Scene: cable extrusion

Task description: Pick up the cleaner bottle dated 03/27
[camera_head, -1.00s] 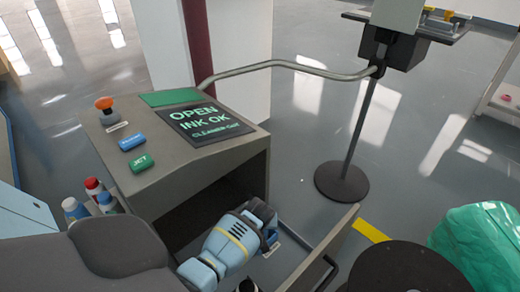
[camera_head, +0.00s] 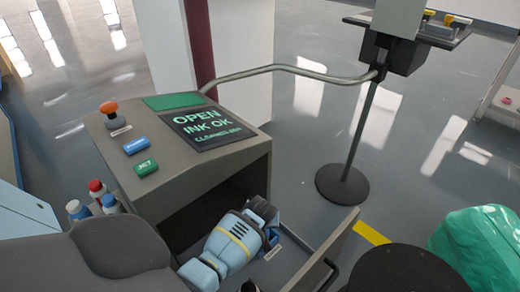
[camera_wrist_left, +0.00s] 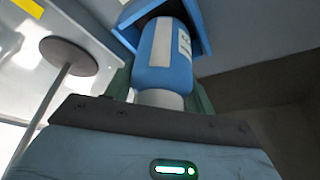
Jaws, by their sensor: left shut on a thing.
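In the left wrist view, a blue bottle (camera_wrist_left: 168,55) with white label patches and a pale end lies between the fingers of my left gripper (camera_wrist_left: 160,95), which is shut on it. The label's date is not readable. The bottle's far end meets a blue angular holder (camera_wrist_left: 203,28). In the head view, my left gripper (camera_head: 264,213) is low at the front of the grey console, at its open lower bay; the held bottle is hidden there. Several other bottles stand left of the console, including a red-capped one (camera_head: 96,188) and a white-capped one (camera_head: 76,209).
The grey console (camera_head: 205,165) has an orange knob (camera_head: 108,107) and a screen (camera_head: 207,127). A round-based stand (camera_head: 342,185) and a green bag (camera_head: 480,240) are farther right.

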